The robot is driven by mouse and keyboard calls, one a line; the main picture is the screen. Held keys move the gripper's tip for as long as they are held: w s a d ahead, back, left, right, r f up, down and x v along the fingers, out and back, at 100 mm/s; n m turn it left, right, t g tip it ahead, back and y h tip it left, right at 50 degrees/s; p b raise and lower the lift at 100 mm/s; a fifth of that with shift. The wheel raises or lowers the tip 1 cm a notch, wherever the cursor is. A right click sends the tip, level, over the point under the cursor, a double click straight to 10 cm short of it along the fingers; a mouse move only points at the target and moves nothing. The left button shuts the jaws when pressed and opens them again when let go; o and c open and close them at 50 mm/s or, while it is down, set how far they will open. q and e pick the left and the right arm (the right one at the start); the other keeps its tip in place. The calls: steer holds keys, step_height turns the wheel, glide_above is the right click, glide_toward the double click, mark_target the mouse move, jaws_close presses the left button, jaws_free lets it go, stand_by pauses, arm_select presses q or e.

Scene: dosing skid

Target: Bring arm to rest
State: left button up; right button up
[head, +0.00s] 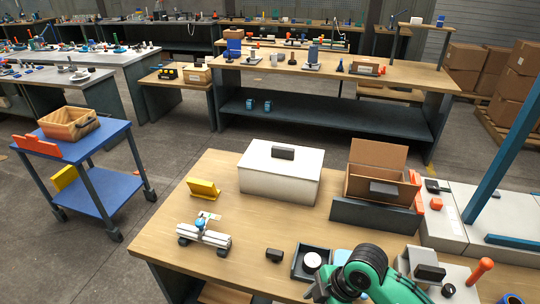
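One of my arms, green with black joints, comes in at the bottom of the head view, right of centre, and reaches over the front edge of the wooden workbench (225,170). I take it to be my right arm. A dark part at its left end may be my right gripper (318,289); its fingers are not clear, so I cannot tell whether it is open or holds anything. My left arm and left gripper are not in view.
Near the arm are a dark tray (298,274) with a white round part, a small black block (275,255) and an orange-handled device (480,271). A blue cart (100,142) stands left.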

steer(key=s+d+f+m+t+h, duration=0.2)
steer(key=s+d+m, duration=0.45)
steer(key=m, duration=0.25)
steer(key=s+d+f+m+t+h, duration=0.1)
steer(key=s+d+f+m+h, duration=0.2)
steer(key=s+d+m, duration=0.5)
step_height(320, 180, down, 32)
steer(key=a, duration=0.2)
steer(key=s+d+f+g, duration=0.2)
steer(key=s+d+f, duration=0.1)
steer(key=s+f, duration=1.5)
steer(key=shift+s+d, duration=0.2)
steer(key=shift+s, duration=0.15)
steer(key=shift+f, duration=0.1)
